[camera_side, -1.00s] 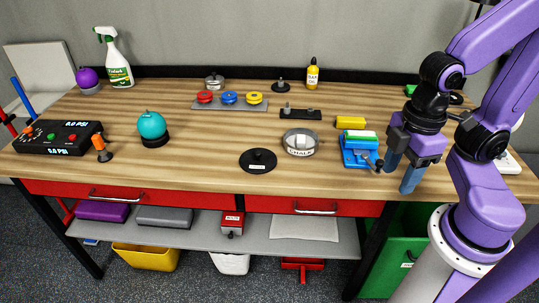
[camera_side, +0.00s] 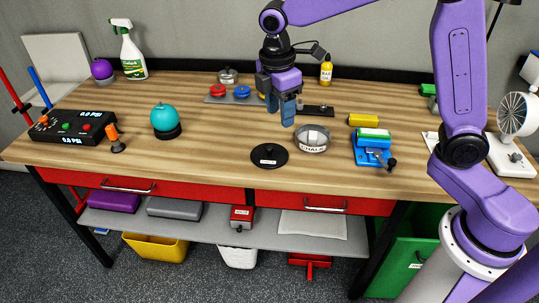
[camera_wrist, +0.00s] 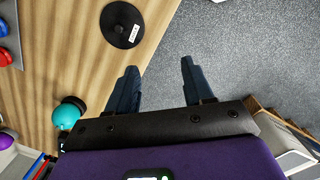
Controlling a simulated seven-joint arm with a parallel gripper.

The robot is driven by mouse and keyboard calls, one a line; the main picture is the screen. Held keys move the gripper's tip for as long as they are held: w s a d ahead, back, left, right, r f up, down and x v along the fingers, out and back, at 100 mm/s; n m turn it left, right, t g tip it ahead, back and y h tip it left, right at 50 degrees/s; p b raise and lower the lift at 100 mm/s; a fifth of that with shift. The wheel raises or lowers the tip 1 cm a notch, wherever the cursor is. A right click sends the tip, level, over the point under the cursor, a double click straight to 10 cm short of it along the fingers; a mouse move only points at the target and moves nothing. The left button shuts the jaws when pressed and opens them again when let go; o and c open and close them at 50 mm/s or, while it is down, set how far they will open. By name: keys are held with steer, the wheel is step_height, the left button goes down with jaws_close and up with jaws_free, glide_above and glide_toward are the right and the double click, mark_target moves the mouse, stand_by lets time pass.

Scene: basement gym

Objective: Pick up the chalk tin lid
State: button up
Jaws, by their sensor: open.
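The chalk tin lid (camera_side: 264,157) is a flat black disc with a small knob and a white label. It lies on the wooden bench near the front edge, apart from the round silver tin (camera_side: 313,149) marked CHALK. My gripper (camera_side: 280,112) is open and empty, fingers pointing down, above the bench and behind the lid in the side view. In the wrist view the lid (camera_wrist: 117,18) is at the top left, beyond and left of my open fingers (camera_wrist: 158,66). The tin is not visible in the wrist view.
A teal ball on a black base (camera_side: 165,121) stands left of the lid. A blue device (camera_side: 368,155) with a green-topped block is to the right. Bench around the lid is clear.

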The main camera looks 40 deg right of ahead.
steer(key=w+d+f+n, duration=0.1)
steer(key=w+d+f, duration=0.1)
steer(key=w, duration=0.7)
glide_above(269, 147)
steer(key=shift+h, duration=0.3)
steer(key=f, duration=1.1)
steer(key=shift+s+a+f, duration=0.25)
steer(key=shift+s+f, duration=0.05)
steer(key=shift+f, duration=0.1)
steer(key=shift+w+d+f, duration=0.1)
steer(key=shift+f, duration=1.25)
steer(key=shift+w+d+f, duration=0.1)
steer(key=shift+f, duration=1.2)
jaws_close()
